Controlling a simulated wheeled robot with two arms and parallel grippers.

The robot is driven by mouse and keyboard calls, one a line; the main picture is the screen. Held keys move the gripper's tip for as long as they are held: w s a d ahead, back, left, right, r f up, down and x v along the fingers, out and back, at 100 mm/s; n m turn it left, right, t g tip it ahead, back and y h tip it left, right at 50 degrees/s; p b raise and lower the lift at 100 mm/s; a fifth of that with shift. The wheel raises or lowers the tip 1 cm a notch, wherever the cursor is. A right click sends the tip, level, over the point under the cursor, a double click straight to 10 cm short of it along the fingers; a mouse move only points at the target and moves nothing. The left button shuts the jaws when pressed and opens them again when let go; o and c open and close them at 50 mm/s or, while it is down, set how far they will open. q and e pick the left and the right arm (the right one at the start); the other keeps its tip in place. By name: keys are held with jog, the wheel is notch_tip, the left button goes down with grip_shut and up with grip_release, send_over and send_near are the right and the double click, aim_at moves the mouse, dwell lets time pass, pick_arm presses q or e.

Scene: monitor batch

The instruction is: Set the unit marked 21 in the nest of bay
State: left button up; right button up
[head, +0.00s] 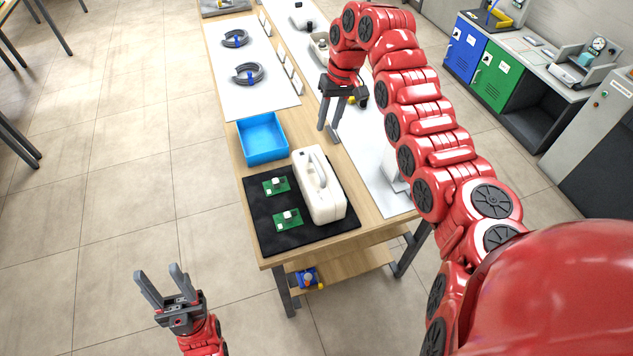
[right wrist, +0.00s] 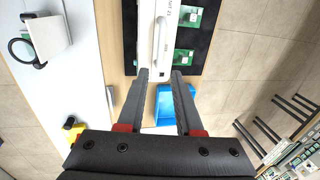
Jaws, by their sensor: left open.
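A white unit with a carrying handle (head: 320,190) stands upright on the right part of a black mat (head: 290,238) at the table's near end. In the right wrist view, the white unit (right wrist: 148,60) shows at the top, beyond the fingertips; small print on its side is too small to read surely. My right gripper (head: 329,130) is open and empty, pointing down over the table between the blue tray and the white strip. Its open fingers also show in the right wrist view (right wrist: 160,78). My left gripper (head: 158,277) is open and empty over the floor, left of the table. I cannot identify the bay's nest.
Two green boards (head: 276,186) lie on the mat. A blue tray (head: 262,137) stands behind it. Dark coiled cuffs (head: 248,73) lie on a white sheet (head: 268,101). Other white devices (head: 301,14) stand farther back. Blue and green lockers (head: 496,78) stand right.

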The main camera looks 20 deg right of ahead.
jog(key=p, duration=0.1)
send_near(317, 163)
jog(key=f, duration=0.5)
jog(key=shift+w+a+f, duration=0.15)
jog(key=shift+a+f, duration=0.05)
jog(key=shift+a, duration=0.2)
jog(key=f+p, duration=0.2)
jog(key=a+f+p, duration=0.1)
jog(key=f, duration=0.1)
jog(key=shift+s+p, duration=0.3)
jog(key=shift+p, duration=0.05)
jog(key=shift+w+f, duration=0.1)
jog(key=shift+f, duration=0.5)
grip_shut()
jog(key=shift+a, duration=0.1)
